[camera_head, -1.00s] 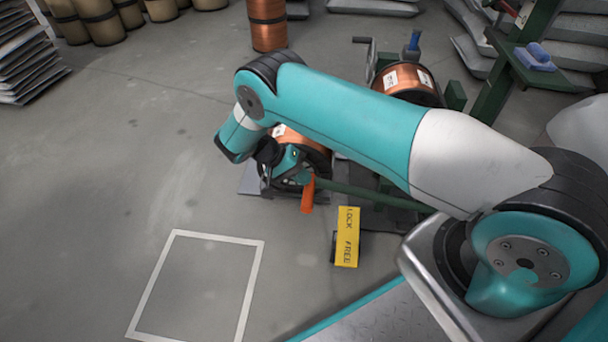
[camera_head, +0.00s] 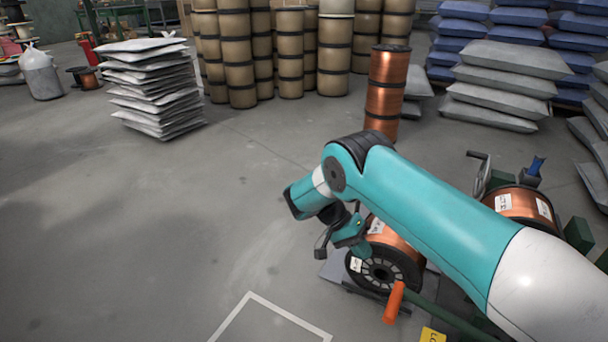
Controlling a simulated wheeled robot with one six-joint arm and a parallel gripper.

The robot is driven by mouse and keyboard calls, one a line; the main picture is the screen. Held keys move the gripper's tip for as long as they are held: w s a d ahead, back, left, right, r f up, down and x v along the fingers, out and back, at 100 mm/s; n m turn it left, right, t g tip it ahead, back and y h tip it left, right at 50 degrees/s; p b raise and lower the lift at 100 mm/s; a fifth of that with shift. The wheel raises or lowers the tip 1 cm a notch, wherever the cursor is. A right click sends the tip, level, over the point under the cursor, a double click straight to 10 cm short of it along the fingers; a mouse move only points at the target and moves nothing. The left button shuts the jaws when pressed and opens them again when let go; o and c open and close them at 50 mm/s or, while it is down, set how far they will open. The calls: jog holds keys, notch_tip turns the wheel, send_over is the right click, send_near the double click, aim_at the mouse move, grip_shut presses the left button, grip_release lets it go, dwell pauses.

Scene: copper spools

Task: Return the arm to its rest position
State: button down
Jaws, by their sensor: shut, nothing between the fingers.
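My teal and white arm reaches in from the lower right and bends down at its elbow. My gripper (camera_head: 357,247) is at the arm's end, small in the view, shut and empty. It shows in front of a copper spool (camera_head: 397,240) with a black flange and white labels, low on the floor. I cannot tell the exact gap between them. A second copper spool (camera_head: 519,203) sits in a stand behind my arm and is partly hidden.
A tall copper spool (camera_head: 385,92) stands behind my elbow. Brown drums (camera_head: 290,52) and grey sacks (camera_head: 505,70) line the back. A stack of grey sacks (camera_head: 155,88) stands at left. A white floor outline (camera_head: 285,312) lies in front. The left floor is clear.

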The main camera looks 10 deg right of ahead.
jog(key=s+a+r+n+t+y+p, duration=0.2)
jog(key=a+r+n, duration=0.15)
jog(key=r, duration=0.95)
jog(key=s+a+r+n+t+y+p, duration=0.15)
jog(key=r+n, duration=0.35)
jog(key=r, duration=0.8)
jog(key=s+a+r+n+t+y+p, duration=0.15)
jog(key=s+a+r+n+y, duration=0.25)
jog(key=s+r, duration=0.5)
jog(key=s+a+r+n+t+y+p, duration=0.15)
jog(key=s+a+r+n+y, duration=0.35)
jog(key=s, duration=0.9)
notch_tip(320, 180, up, 39)
jog(key=d+m+h+p, duration=0.1)
jog(key=p, duration=3.7)
jog(key=shift+d+f+p, duration=0.15)
jog(key=shift+f+p, duration=0.05)
jog(key=shift+p, duration=0.15)
jog(key=shift+s+m+h, duration=0.1)
jog(key=shift+m+h, duration=0.15)
